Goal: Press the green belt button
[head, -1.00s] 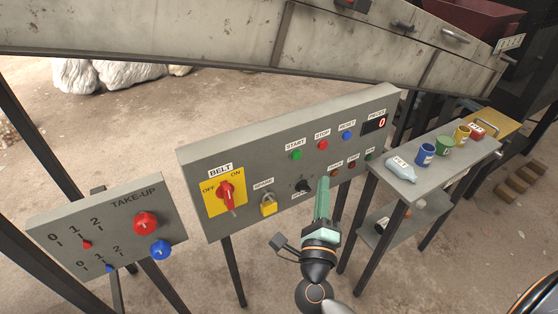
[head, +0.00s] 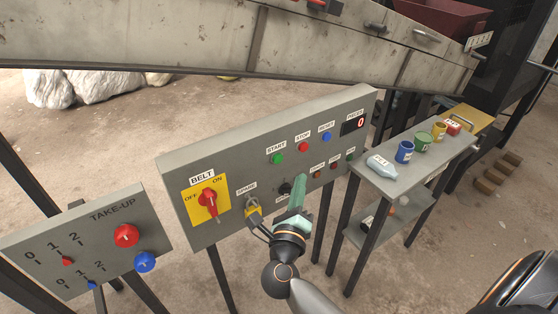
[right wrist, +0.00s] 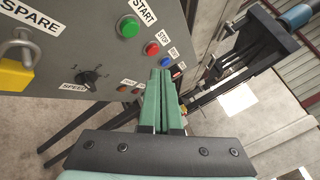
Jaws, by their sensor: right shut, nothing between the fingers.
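The green START button (head: 277,159) is on the upper part of the grey control panel, left of the red STOP button (head: 303,147). It also shows in the right wrist view (right wrist: 129,27), up and left of the fingertips. My right gripper (head: 300,184) is shut and empty, in front of the panel near the black speed knob (head: 285,188). In the right wrist view its green fingers (right wrist: 160,75) point towards the button row. Contact with the panel is not clear. My left gripper is out of view.
The panel also holds a red belt switch (head: 209,201), a yellow padlock (head: 253,211) and a blue button (head: 327,137). A take-up panel (head: 105,262) stands to the left. A side table (head: 386,193) with several cups and a bottle stands right. A long metal housing (head: 180,35) spans above.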

